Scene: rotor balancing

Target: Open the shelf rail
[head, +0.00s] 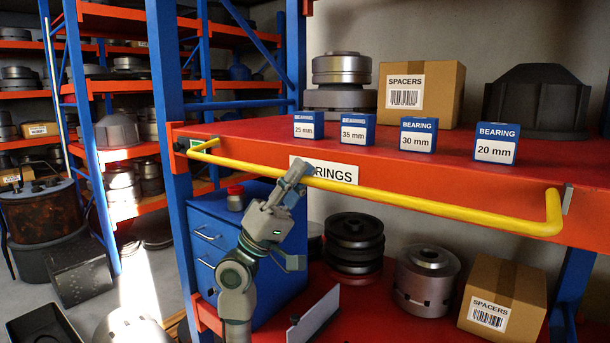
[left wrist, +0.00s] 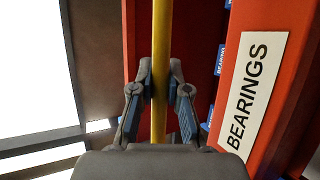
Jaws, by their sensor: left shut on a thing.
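The yellow shelf rail (head: 420,205) runs along the front of the red-orange shelf (head: 240,138), bent back to the shelf at both ends. It sits slightly below the shelf's top surface, in front of the white BEARINGS label (head: 340,172). My left gripper (head: 302,172) is on the rail left of its middle, partly covering the label. In the left wrist view the fingers (left wrist: 160,80) are closed around the rail (left wrist: 161,40), which runs upright between them. My right gripper is in neither view.
Several blue bearing boxes (head: 495,144) stand on the shelf behind the rail, with a SPACERS carton (head: 440,90) farther back. Below are a blue drawer cabinet (head: 205,235), metal parts (head: 425,280) and another carton (head: 505,290). A blue upright (head: 168,100) stands left.

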